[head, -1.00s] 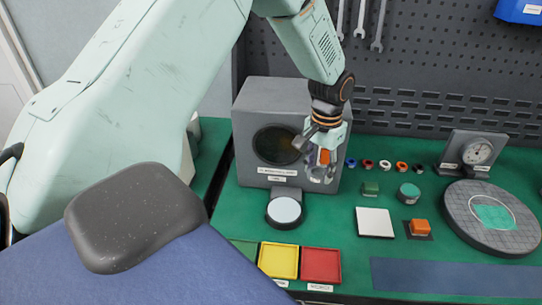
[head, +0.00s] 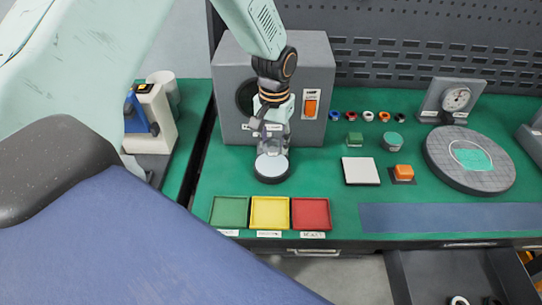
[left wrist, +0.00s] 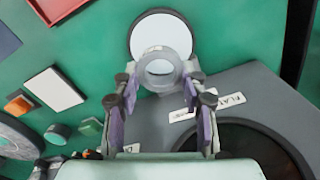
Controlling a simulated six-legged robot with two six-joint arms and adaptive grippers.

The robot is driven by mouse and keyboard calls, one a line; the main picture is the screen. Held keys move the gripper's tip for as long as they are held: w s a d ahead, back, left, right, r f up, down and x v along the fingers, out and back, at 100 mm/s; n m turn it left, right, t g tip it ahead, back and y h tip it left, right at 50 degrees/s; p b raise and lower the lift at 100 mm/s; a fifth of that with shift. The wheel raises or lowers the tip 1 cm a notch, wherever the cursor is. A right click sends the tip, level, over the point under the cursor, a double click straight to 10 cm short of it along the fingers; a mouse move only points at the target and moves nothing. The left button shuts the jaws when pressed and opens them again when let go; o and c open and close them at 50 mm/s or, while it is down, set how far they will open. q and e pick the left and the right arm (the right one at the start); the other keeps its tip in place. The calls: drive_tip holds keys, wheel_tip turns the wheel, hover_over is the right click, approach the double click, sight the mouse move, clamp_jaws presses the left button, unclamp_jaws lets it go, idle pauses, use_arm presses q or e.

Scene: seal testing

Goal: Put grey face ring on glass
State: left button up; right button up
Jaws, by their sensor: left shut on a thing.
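My left gripper (head: 272,145) is shut on the grey face ring (left wrist: 160,69), a pale grey, partly see-through ring held between the fingertips in the left wrist view. The glass is a round, pale disc with a dark rim (left wrist: 160,33), and in the head view (head: 272,167) it sits in front of the grey box. The ring overlaps the near part of the disc in the left wrist view. I cannot tell whether it touches the glass or hangs just above it. My right gripper is not in view.
The grey box (head: 318,60) with a dark round window stands right behind the gripper. Green (head: 229,211), yellow (head: 269,213) and red (head: 311,214) trays lie in front. A white square plate (head: 360,171) and several small coloured rings lie to the right.

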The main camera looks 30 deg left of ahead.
sight(273, 162)
use_arm(q)
drive_tip(key=shift+w+d+f, duration=0.1)
drive_tip(key=shift+f, duration=0.3)
drive_tip(key=f, duration=0.2)
drive_tip(key=s+f, duration=0.1)
drive_tip(key=shift+a+f, duration=0.15)
drive_tip(key=shift+a, duration=0.15)
drive_tip(key=shift+w+f, duration=0.15)
drive_tip(key=shift+f, duration=0.05)
drive_tip(key=shift+w+d+f, duration=0.1)
drive_tip(key=shift+w+d, duration=0.1)
drive_tip(key=shift+w, duration=0.1)
drive_tip(key=shift+s, duration=0.2)
drive_tip(key=o, duration=1)
drive_tip(key=shift+s+a, duration=0.15)
drive_tip(key=shift+s, duration=0.05)
drive_tip(key=shift+c, duration=0.2)
drive_tip(key=shift+o, duration=1.3)
drive_tip(key=shift+w+f, duration=0.15)
drive_tip(key=shift+w, duration=0.15)
drive_tip(key=shift+s, duration=0.1)
